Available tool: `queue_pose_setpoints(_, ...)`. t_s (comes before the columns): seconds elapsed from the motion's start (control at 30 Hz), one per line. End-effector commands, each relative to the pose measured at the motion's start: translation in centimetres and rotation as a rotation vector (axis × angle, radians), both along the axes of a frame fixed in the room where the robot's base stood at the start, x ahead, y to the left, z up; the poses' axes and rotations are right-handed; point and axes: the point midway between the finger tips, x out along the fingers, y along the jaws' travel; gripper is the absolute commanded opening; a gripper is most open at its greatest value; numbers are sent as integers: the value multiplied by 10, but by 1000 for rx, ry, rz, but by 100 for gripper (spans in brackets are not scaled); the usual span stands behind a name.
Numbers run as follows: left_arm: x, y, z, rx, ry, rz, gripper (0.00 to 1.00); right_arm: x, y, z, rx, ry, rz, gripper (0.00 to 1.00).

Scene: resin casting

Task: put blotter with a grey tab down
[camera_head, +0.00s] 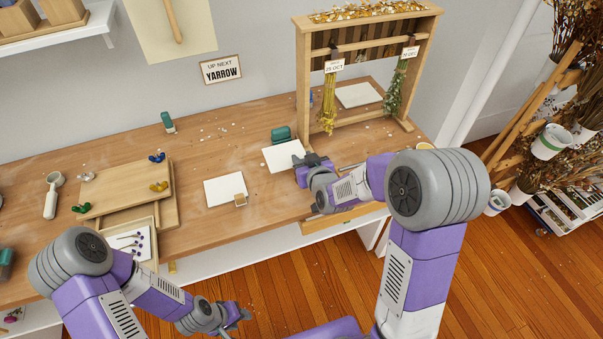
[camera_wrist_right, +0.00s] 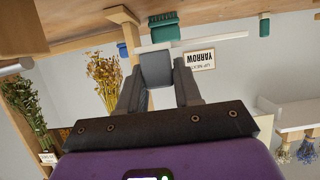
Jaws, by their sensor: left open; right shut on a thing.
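My right gripper (camera_head: 303,163) is shut on a grey tab (camera_wrist_right: 155,68), seen between its fingers in the right wrist view. The white blotter with the grey tab (camera_head: 280,155) reaches from the fingertips over the bench, level, left of the drying frame. In the upside-down wrist view it is a thin white edge (camera_wrist_right: 205,41), seemingly a little clear of the bench top. In the head view my gripper hides its right end. My left gripper (camera_head: 243,314) is open and empty, low in front of the bench.
A second white sheet with a tan block (camera_head: 240,200) lies left of the held blotter. A green object (camera_head: 281,134) stands just behind it. The wooden frame (camera_head: 301,85) with hanging yellow and green bunches is to the right. The bench (camera_head: 215,145) has bare room behind the second sheet.

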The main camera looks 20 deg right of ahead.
Motion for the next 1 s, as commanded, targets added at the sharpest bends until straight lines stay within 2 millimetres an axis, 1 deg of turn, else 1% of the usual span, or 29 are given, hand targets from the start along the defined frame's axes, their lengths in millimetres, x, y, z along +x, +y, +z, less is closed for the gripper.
queue_pose_setpoints(0.03,0,0,-8,0,1,0,43,0,-1,-14,-1,3,-2,2)
queue_pose_setpoints(0.1,0,0,-11,0,1,0,43,0,-2,-23,0,0,-3,2)
queue_pose_setpoints(0.27,0,0,-14,0,0,0,43,0,-2,-32,1,-1,-4,2)
queue_pose_setpoints(0.5,0,0,-27,0,0,0,43,0,-1,-65,0,1,-3,2)
queue_pose_setpoints(0.77,0,0,-26,0,0,0,43,0,-2,-64,1,-3,-3,2)
queue_pose_setpoints(0.9,0,0,-30,0,0,0,43,0,-2,-69,1,-3,-3,2)
queue_pose_setpoints(0.93,0,0,-31,0,0,0,43,0,-2,-69,1,-2,-4,35)
queue_pose_setpoints(1.0,0,0,-29,0,0,0,43,0,-2,-68,1,-1,-3,46)
